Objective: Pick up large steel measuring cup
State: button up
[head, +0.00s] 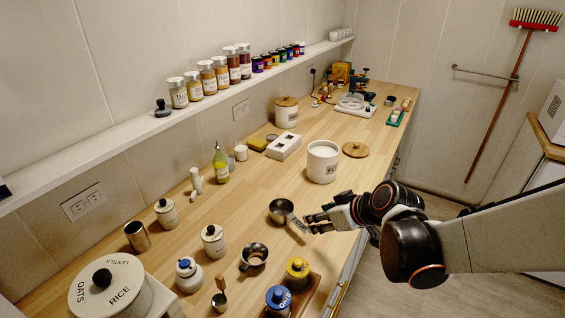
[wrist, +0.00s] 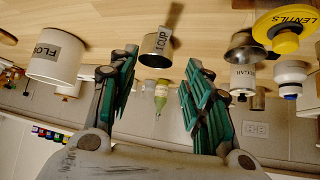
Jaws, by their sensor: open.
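The large steel measuring cup (head: 280,210) stands on the wooden counter, its flat handle reaching toward my gripper. In the wrist view the cup (wrist: 152,46) shows between and beyond my fingers, with "1 CUP" on its handle. My gripper (head: 318,222) is open and empty, just right of the handle in the head view. In the wrist view the gripper (wrist: 160,68) has green-padded fingers spread either side of the cup. I cannot tell whether a finger touches the handle.
A second steel cup (head: 254,256) stands nearer the front. A white flour canister (head: 322,165) stands behind, its wooden lid (head: 355,149) beside it. Blue-lidded (head: 278,300) and yellow-lidded (head: 298,270) jars stand at the front. Some bare counter (head: 240,207) lies left of the cup.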

aim_at(296, 220)
jog(key=b+x, duration=0.1)
jog(key=x, duration=0.3)
jog(key=b+x, duration=0.2)
jog(key=x, duration=0.3)
jog(key=shift+w+r, duration=0.1)
jog(key=shift+w, duration=0.25)
jog(key=shift+b+x, duration=1.15)
jog(key=shift+x, duration=1.5)
jog(key=shift+s+a, duration=0.2)
jog(key=shift+c, duration=0.2)
grip_shut()
